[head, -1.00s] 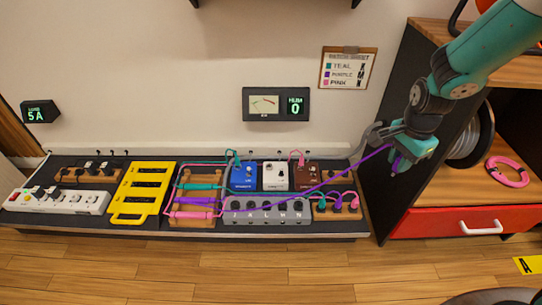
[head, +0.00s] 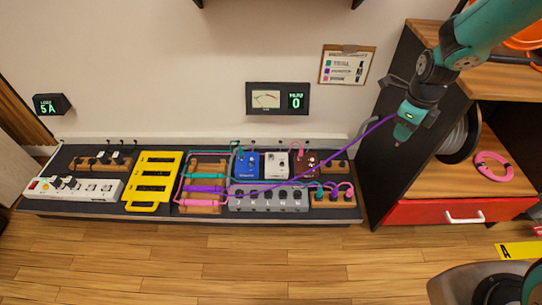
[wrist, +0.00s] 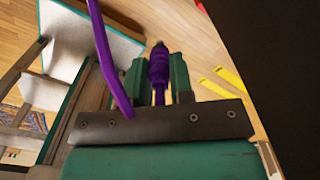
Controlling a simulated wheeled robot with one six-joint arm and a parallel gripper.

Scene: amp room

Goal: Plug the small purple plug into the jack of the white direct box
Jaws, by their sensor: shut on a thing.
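My gripper (head: 404,134) is up at the right in the head view, in front of the dark side of the shelf unit. In the wrist view its teal fingers (wrist: 160,82) are shut on the small purple plug (wrist: 158,66). The plug's dark tip points away from the gripper. Its purple cable (head: 345,150) runs down left across the board to the wooden rack. The white direct box (head: 278,165) stands on the board between a blue box and a brown box, well left of and below my gripper. I cannot make out its jack.
The blue box (head: 247,166) and brown box (head: 306,162) flank the white one. A grey box with several knobs or jacks (head: 268,200) lies in front. Teal and pink cables cross there. The shelf unit (head: 385,165) with its red drawer (head: 440,211) bounds the right. Open floor lies in front.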

